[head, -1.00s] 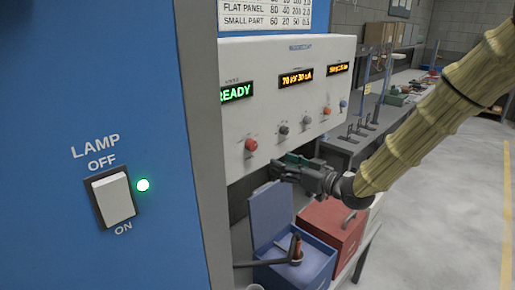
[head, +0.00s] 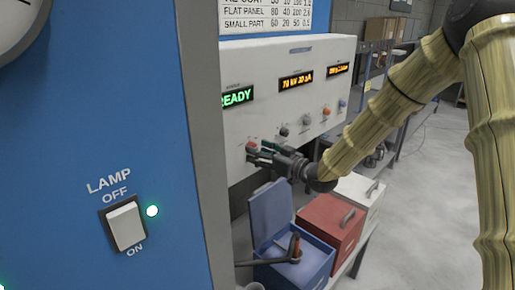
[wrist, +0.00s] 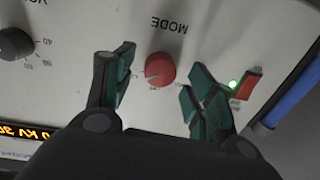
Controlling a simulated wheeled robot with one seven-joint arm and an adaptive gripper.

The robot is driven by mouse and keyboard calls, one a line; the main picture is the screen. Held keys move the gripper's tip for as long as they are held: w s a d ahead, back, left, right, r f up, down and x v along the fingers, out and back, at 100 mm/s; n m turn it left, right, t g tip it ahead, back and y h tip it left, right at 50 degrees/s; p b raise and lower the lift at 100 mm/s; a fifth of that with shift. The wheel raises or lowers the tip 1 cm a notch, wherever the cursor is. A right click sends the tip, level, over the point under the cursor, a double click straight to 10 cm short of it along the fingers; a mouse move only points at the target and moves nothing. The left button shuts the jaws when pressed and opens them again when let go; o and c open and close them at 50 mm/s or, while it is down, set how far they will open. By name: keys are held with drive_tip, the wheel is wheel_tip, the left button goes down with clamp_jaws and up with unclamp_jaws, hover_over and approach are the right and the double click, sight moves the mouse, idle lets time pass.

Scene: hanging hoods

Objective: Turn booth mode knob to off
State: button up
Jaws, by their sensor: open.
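The red round mode knob (wrist: 160,69) sits on the pale panel under the word MODE, which appears upside down in the wrist view. Small marks around its rim are too blurred to read. In the head view the red knob (head: 252,147) is at the lower left of the control panel (head: 235,120). My gripper (wrist: 161,85) is open, with one green-padded finger on each side of the knob and visible gaps between. In the head view my gripper (head: 260,152) is close in front of the panel at the knob.
A black dial (wrist: 14,44) and a small red switch with a green light (wrist: 249,84) flank the knob. Below the panel stand an open blue box (head: 305,262), a red box (head: 328,225) and a white box (head: 360,190). Open floor lies at right.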

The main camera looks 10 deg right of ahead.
drive_tip(key=shift+w+a, duration=0.3)
drive_tip(key=shift+w, duration=0.05)
drive_tip(key=c, duration=1)
drive_tip(key=shift+f+n+b, duration=0.1)
drive_tip(key=shift+n+b, duration=0.2)
drive_tip(key=shift+b, duration=0.15)
drive_tip(key=n+b, duration=1)
drive_tip(key=b, duration=0.5)
drive_tip(key=shift+n+h, duration=0.4)
drive_tip(key=shift+r, duration=0.2)
